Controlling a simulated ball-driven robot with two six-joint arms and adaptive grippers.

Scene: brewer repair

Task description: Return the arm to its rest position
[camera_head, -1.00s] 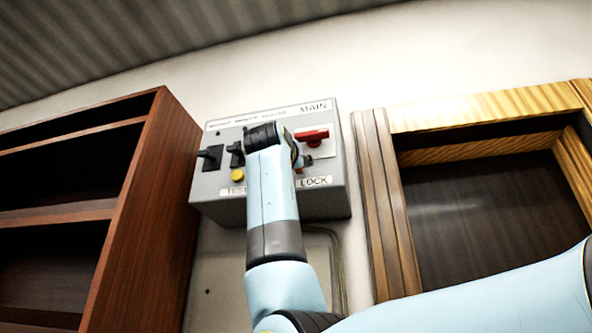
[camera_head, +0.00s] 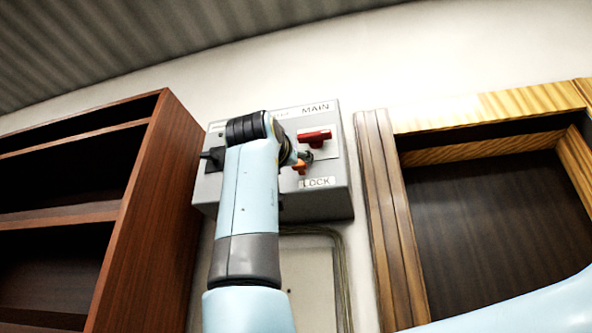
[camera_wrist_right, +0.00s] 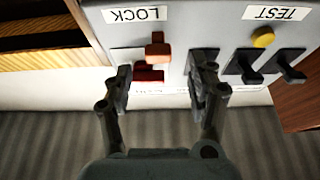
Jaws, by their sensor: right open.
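My right arm (camera_head: 250,195) rises from the bottom of the head view in front of a grey control box on the wall. Its gripper is mostly hidden behind the wrist there. In the right wrist view my right gripper (camera_wrist_right: 162,75) is open, with a finger on each side of the red switch handle (camera_wrist_right: 148,74) and the orange piece at the lock (camera_wrist_right: 158,47). No object is held. I cannot tell whether a finger touches the box. The red handle (camera_head: 314,136) also shows in the head view, right of my wrist. My left gripper is not in view.
The grey box (camera_head: 335,190) carries MAIN and LOCK labels. The wrist view shows a yellow button (camera_wrist_right: 263,37) and black switches (camera_wrist_right: 288,67). A brown shelf unit (camera_head: 150,210) stands close on the left, and a wood-framed recess (camera_head: 385,220) on the right.

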